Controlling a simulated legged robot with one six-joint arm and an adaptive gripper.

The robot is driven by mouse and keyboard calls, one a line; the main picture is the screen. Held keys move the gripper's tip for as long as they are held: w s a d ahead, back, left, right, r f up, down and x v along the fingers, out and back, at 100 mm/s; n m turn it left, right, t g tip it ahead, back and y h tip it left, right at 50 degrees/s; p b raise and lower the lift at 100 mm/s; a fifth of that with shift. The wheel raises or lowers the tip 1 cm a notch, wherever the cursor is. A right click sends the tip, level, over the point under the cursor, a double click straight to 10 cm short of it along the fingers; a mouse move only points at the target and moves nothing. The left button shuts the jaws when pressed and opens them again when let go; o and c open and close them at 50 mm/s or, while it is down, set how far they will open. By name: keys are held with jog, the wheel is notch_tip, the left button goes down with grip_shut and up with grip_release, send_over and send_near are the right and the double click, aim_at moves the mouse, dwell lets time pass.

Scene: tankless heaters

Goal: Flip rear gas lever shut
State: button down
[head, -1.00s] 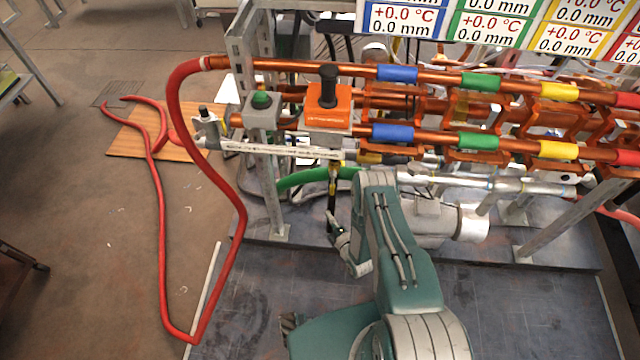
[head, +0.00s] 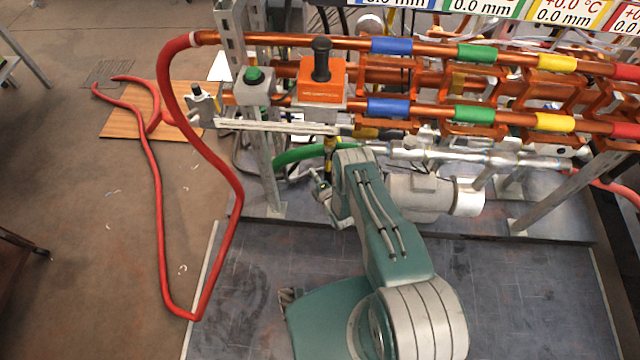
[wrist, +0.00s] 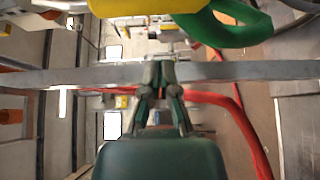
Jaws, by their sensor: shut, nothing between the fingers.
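My gripper (wrist: 158,72) is shut and empty in the wrist view, its fingertips overlapping a grey metal bar (wrist: 240,70) that crosses the picture. I cannot tell if they touch it. A large yellow part (wrist: 145,6) lies beyond the fingertips at the top edge, cut off by the frame; I cannot tell if it is the rear gas lever. In the head view my gripper (head: 320,187) is small, low under the pipe rack, beside the green hose (head: 297,156). A small yellow part (head: 366,132) shows on the piping above. No gas lever is clearly identifiable.
Copper pipes (head: 330,42) with coloured bands run across the rack above my arm. An orange box with a black knob (head: 320,82) and a green button (head: 253,75) sit at its left. A red hose (head: 232,180) hangs at left.

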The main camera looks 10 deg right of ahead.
aim_at(328, 160)
jog(key=shift+w+d, duration=0.15)
jog(key=shift+d, duration=0.85)
jog(key=shift+w+d, duration=0.15)
jog(key=shift+d, duration=0.8)
